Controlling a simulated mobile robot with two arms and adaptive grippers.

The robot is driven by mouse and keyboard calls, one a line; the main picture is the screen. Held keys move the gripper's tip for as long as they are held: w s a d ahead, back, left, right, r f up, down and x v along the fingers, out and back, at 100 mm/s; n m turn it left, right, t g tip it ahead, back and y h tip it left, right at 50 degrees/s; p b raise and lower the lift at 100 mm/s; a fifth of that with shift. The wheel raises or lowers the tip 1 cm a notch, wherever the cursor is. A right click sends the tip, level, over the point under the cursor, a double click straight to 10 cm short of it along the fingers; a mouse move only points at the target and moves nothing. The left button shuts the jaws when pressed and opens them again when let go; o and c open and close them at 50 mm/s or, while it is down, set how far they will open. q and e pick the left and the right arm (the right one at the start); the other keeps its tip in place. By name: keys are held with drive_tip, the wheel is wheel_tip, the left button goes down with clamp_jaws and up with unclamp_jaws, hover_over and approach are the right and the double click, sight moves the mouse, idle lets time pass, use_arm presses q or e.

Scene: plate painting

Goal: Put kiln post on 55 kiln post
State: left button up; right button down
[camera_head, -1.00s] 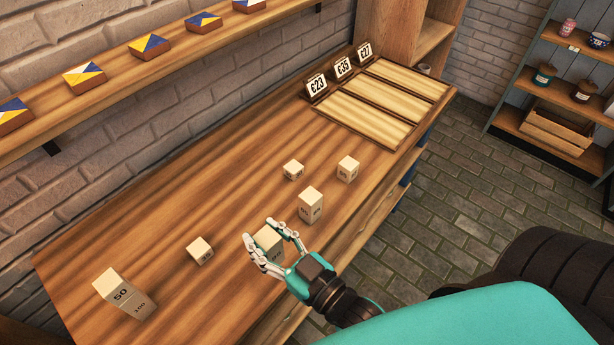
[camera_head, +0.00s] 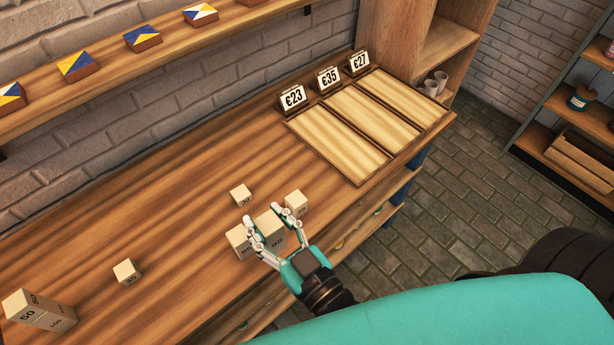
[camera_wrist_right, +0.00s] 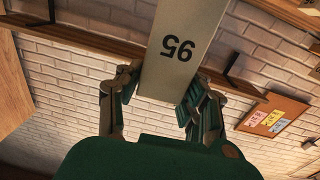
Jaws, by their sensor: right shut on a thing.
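My right gripper (camera_head: 268,234) is shut on a pale kiln post (camera_head: 269,226) in the head view. The wrist view shows this held post (camera_wrist_right: 182,38) between the fingers, with a number reading 95. Another post (camera_head: 238,240) stands just left of the held one, partly covered by a finger; its number is not readable. A small post (camera_head: 296,200) stands to the right, its number unclear. A post marked 70 (camera_head: 241,195) is behind. I cannot tell for sure which one is 55. My left gripper is not in view.
A post marked 35 (camera_head: 126,271) and posts marked 50 and 100 (camera_head: 40,310) stand at the left. A wall shelf (camera_head: 110,65) holds painted tiles. The middle back of the table is clear.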

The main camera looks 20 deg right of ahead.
drive_tip(key=w+d+f+p, duration=0.1)
drive_tip(key=w+d, duration=0.2)
drive_tip(key=w+d+f+p, duration=0.1)
drive_tip(key=w+d, duration=0.1)
drive_tip(key=w, duration=0.2)
drive_tip(key=w+d+f+p, duration=0.1)
drive_tip(key=w+d+f, duration=0.1)
drive_tip(key=w+d, duration=0.1)
drive_tip(key=shift+w+d+f, duration=0.1)
drive_tip(key=shift+w+d, duration=0.2)
drive_tip(key=shift+w, duration=0.3)
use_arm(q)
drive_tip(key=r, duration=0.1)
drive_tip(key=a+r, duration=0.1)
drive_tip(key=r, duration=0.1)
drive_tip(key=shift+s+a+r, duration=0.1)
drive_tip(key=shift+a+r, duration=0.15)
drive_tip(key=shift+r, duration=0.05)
use_arm(e)
drive_tip(key=shift+a+f, duration=0.1)
drive_tip(key=shift+f, duration=0.15)
drive_tip(key=shift+f, duration=0.15)
drive_tip(key=c, duration=0.8)
unclamp_jaws()
